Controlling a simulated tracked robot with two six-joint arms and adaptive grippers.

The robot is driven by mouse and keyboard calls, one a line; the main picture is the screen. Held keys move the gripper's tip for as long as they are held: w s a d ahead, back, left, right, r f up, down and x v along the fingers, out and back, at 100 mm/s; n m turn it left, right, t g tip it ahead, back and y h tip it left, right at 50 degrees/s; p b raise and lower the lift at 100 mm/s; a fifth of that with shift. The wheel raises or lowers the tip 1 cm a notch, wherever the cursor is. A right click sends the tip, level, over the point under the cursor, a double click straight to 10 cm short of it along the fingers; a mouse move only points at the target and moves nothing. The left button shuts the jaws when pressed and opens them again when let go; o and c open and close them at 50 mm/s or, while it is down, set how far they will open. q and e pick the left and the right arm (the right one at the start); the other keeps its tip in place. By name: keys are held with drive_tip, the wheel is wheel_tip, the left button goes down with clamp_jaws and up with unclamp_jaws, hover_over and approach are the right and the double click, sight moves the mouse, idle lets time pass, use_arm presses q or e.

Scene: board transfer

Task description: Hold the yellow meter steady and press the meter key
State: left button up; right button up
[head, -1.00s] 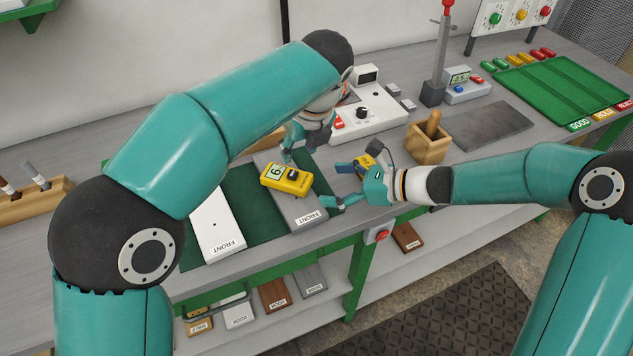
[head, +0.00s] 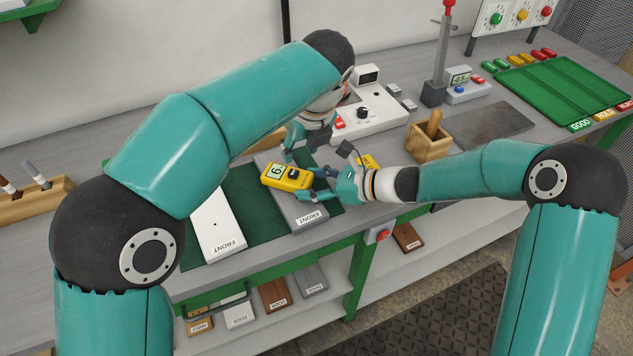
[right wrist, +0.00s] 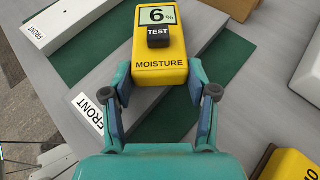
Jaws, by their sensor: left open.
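The yellow moisture meter (head: 286,177) lies on a grey board (head: 306,214) marked FRONT. In the right wrist view the meter (right wrist: 160,64) shows a 6% display and a black TEST key (right wrist: 158,37). My right gripper (head: 319,184) is at the meter's right end in the head view. In the right wrist view its open fingers (right wrist: 157,80) stand either side of the meter's near end, with small gaps showing. My left gripper (head: 302,155) is open just behind the meter, partly hidden by its own arm.
A white board (head: 217,220) marked FRONT lies left on the green mat (head: 252,200). Another yellow object (head: 367,161) sits behind my right wrist. A white console (head: 375,112) and a wooden box (head: 430,142) stand further back.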

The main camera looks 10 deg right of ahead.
drive_tip(key=c, duration=0.5)
use_arm(q)
clamp_jaws()
use_arm(e)
drive_tip(key=shift+c, duration=0.5)
idle(0.4)
